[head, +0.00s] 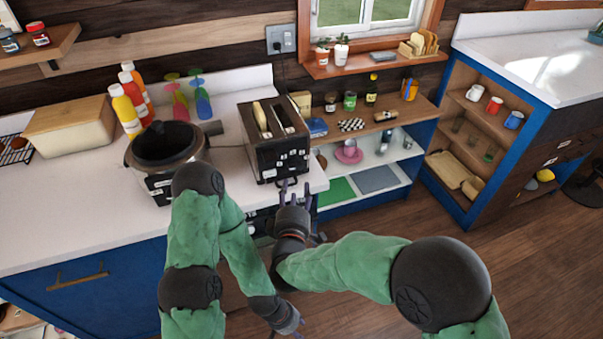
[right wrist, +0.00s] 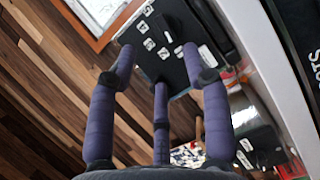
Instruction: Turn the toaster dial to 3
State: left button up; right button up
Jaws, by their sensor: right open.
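The black toaster (head: 262,153) stands at the right end of the white counter, with a slice of bread (head: 260,116) in one slot. Small white markings show on its front, but the dial and its setting cannot be read. My right gripper (head: 293,188) is just in front of the toaster's lower front, open and empty. In the right wrist view, its purple fingers are spread before the dark toaster face (right wrist: 176,70) with white labels; contact cannot be told. My left gripper (head: 292,324) hangs low in front of the counter; its fingers are mostly out of view.
A dark pot (head: 165,165) stands left of the toaster, with bottles (head: 127,112) and a bread box (head: 70,130) beyond. A shelf unit (head: 400,113) with jars stands to the right. The wooden floor (head: 480,250) is open at right.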

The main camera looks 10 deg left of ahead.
aim_at(297, 167)
jog(key=b+x, duration=0.2)
jog(key=x, duration=0.7)
jog(key=shift+w+f, duration=0.1)
grip_shut()
